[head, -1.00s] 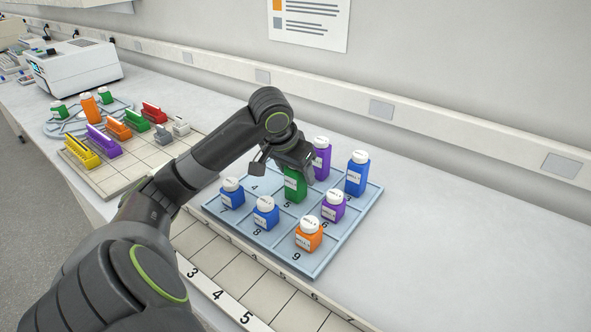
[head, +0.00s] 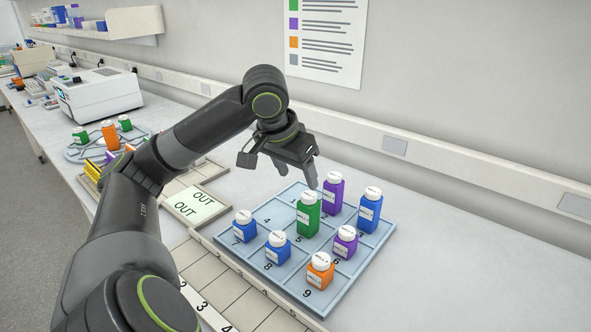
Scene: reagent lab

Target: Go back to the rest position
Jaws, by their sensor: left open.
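My left gripper (head: 280,165) is open and empty, raised above the back left part of the blue-grey numbered tray (head: 272,202). A tall green bottle (head: 308,217) with a white cap stands upright in the tray near cell 5, just below and right of the gripper and apart from it. My left arm reaches in from the lower left. My right gripper does not show.
The tray also holds purple bottles (head: 333,196), blue bottles (head: 369,213) and an orange bottle (head: 320,272). An OUT card (head: 195,206) lies left of it. A round rack (head: 80,152) and a white machine (head: 98,93) stand farther left. The counter right of the tray is clear.

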